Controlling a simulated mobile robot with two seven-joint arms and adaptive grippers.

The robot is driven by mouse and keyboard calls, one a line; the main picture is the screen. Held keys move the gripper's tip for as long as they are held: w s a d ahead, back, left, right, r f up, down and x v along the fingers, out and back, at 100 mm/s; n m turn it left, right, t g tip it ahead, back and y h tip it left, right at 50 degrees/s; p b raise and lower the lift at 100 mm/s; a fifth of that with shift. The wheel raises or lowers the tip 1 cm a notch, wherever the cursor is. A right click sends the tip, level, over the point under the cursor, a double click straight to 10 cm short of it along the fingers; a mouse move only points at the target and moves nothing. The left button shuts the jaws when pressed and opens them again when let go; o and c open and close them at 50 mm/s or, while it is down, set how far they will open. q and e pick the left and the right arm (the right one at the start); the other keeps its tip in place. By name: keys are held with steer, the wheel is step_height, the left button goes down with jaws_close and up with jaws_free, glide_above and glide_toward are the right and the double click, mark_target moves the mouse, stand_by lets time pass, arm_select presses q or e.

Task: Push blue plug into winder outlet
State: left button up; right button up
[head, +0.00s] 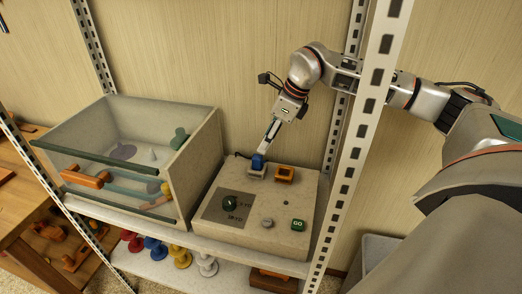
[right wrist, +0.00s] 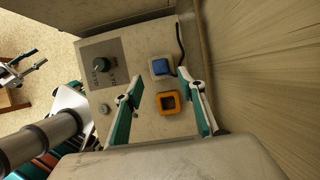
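The blue plug (head: 257,161) stands in a pale square socket at the back of a beige control box. In the right wrist view the blue plug (right wrist: 163,68) lies between my fingertips. An orange square outlet (head: 284,174) is just right of it on the box top, empty; it also shows in the right wrist view (right wrist: 168,103). My right gripper (head: 265,148) points down at the plug from above. In the right wrist view its teal-padded fingers (right wrist: 161,77) are spread, with a gap on each side of the plug. A small teal-and-grey gripper shape (right wrist: 22,74), apparently my left one, shows at the far left.
A perforated rack post (head: 362,140) rises at right. Colored spools (head: 155,248) sit below.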

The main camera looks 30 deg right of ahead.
steer(key=v, duration=0.3)
steer(key=shift+s+r, duration=0.1)
steer(key=shift+r, duration=0.2)
stand_by(0.4)
